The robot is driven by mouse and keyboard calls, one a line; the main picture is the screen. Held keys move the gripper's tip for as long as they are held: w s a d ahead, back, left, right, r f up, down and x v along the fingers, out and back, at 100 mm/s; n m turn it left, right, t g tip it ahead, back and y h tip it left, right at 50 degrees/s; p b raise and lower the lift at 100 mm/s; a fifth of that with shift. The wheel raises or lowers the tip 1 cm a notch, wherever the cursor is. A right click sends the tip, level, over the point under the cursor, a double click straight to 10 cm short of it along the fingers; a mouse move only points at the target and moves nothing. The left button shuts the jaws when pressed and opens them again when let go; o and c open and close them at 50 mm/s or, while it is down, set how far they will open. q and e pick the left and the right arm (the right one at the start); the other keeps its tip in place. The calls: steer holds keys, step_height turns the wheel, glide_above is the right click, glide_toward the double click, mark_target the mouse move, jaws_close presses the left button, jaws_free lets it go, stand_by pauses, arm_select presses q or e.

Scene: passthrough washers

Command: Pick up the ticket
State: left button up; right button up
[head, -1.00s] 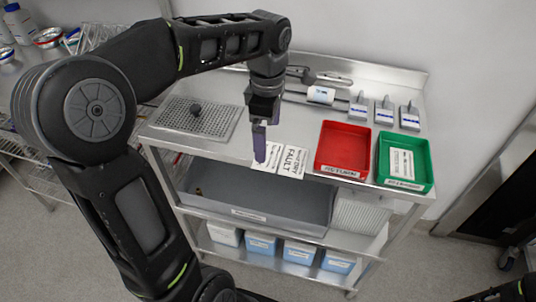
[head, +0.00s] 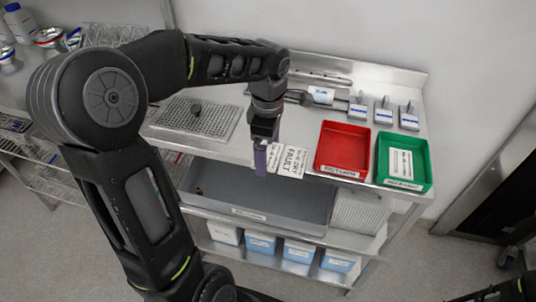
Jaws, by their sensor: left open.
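White printed tickets lie flat at the front edge of the steel counter. The clearest one (head: 291,161) carries large dark text that looks like "FAULT". Another white piece (head: 273,151) shows beside it, partly hidden behind my left gripper. My left gripper (head: 261,171) points down at the left side of these tickets, with its fingers open. No ticket shows lifted in it. I cannot tell whether the fingertips touch the paper or the counter edge. Only a dark part of my right arm shows at the bottom right corner; its gripper is out of view.
A red tray (head: 322,164) and a green tray (head: 425,178) holding a white card (head: 401,163) stand right of the tickets. A perforated plate (head: 177,125) lies to the left. Several small grey blocks (head: 383,116) stand behind. A grey basin (head: 215,192) sits below the counter's front edge.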

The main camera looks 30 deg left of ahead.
arm_select(q)
steer(key=shift+c, duration=0.4)
steer(key=c, duration=1.1)
